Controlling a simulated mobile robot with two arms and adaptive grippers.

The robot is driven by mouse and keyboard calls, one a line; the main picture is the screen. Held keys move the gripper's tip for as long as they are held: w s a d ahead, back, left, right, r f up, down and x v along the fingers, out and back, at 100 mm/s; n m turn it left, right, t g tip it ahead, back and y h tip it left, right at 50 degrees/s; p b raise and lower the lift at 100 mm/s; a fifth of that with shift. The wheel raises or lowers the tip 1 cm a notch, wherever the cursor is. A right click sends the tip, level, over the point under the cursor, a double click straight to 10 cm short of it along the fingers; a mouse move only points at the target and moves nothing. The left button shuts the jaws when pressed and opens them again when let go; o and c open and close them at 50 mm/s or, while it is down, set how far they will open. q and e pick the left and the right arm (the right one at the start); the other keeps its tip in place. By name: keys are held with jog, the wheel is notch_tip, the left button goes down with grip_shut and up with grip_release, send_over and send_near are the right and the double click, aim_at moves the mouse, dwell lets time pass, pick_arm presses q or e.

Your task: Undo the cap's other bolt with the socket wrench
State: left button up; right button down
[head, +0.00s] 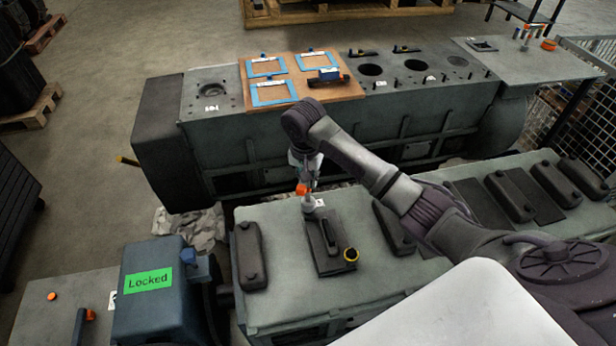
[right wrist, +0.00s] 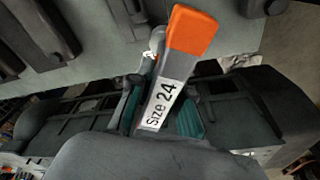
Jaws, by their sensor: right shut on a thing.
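My right gripper (head: 304,168) is shut on the socket wrench and points down over the near engine block. The socket wrench (head: 302,189) has an orange end; in the right wrist view the wrench (right wrist: 170,85) shows a white "Size 24" label between the finger pads. Below it lies a dark rectangular patch (head: 322,258) with a raised dark bar (head: 329,235), perhaps the cap, and a yellow ring (head: 351,255) at its right corner. The wrench's lower end is close to the patch's far edge; I cannot tell whether it touches. No bolt can be made out. My left gripper is not in view.
Dark covers stand on the near block (head: 285,300), one (head: 250,255) left of the patch and several to the right. Behind is another engine block with a brown board (head: 345,91) on top.

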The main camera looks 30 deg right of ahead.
jog(key=shift+f, duration=0.8)
jog(key=shift+r+n, duration=0.1)
jog(key=shift+n, duration=0.7)
jog(key=n, duration=0.3)
jog(key=shift+y, duration=0.3)
jog(key=n, duration=0.7)
jog(key=shift+n+y, duration=0.3)
jog(key=shift+y, duration=0.1)
jog(key=n, duration=0.5)
jog(key=shift+y, duration=0.3)
jog(key=n, duration=0.5)
jog(key=shift+g+y, duration=0.3)
jog(key=n, duration=0.6)
jog(key=shift+a+n+g+b, duration=0.1)
jog(key=shift+n+g+b, duration=0.3)
jog(key=n, duration=0.4)
jog(key=shift+s+b, duration=0.1)
jog(key=shift+b, duration=0.2)
jog(key=shift+r+g, duration=0.1)
jog(key=shift+g, duration=0.2)
